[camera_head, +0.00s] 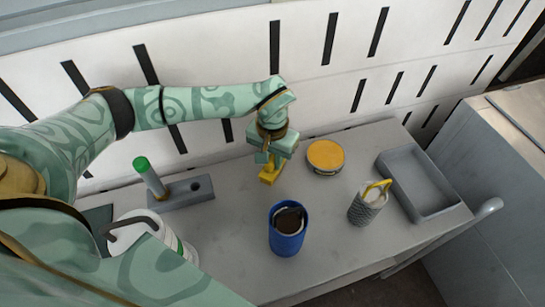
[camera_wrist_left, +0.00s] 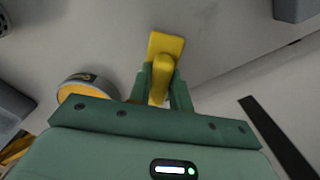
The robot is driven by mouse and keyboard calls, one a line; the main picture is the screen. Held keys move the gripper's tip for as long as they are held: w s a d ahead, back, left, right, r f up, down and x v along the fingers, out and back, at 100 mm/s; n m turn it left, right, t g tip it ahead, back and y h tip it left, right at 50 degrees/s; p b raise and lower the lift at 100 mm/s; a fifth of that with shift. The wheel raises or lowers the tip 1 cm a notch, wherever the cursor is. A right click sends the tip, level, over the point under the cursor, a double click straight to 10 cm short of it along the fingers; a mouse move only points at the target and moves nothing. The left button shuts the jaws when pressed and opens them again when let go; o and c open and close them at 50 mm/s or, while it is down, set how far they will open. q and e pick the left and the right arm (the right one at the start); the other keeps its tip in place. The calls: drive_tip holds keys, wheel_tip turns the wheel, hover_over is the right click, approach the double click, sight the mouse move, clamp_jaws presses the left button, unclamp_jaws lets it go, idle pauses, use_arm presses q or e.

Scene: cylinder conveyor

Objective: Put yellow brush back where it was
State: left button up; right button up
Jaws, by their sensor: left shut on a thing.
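My left gripper (camera_head: 268,158) is shut on the yellow brush (camera_head: 269,176), over the back middle of the grey table (camera_head: 235,215). In the left wrist view, the brush (camera_wrist_left: 166,46) sits between the two green fingers (camera_wrist_left: 163,88), its wide flat end beyond the fingertips. I cannot tell whether the brush touches the table. My right gripper is not in view.
A round yellow-topped tin (camera_head: 325,156) is just right of the brush. A blue cup (camera_head: 287,233) stands in front. Further right are a grey textured holder (camera_head: 366,208) with a yellow handle and a grey tray (camera_head: 421,192). A holed grey block (camera_head: 185,195) holds a green-topped cylinder (camera_head: 149,177).

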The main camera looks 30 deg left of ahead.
sight(272, 157)
use_arm(q)
drive_tip(key=o, duration=0.9)
drive_tip(key=shift+f, duration=0.15)
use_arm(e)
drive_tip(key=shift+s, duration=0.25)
use_arm(q)
wheel_tip(272, 157, up, 12)
drive_tip(key=p, duration=1)
drive_tip(key=shift+r, duration=0.25)
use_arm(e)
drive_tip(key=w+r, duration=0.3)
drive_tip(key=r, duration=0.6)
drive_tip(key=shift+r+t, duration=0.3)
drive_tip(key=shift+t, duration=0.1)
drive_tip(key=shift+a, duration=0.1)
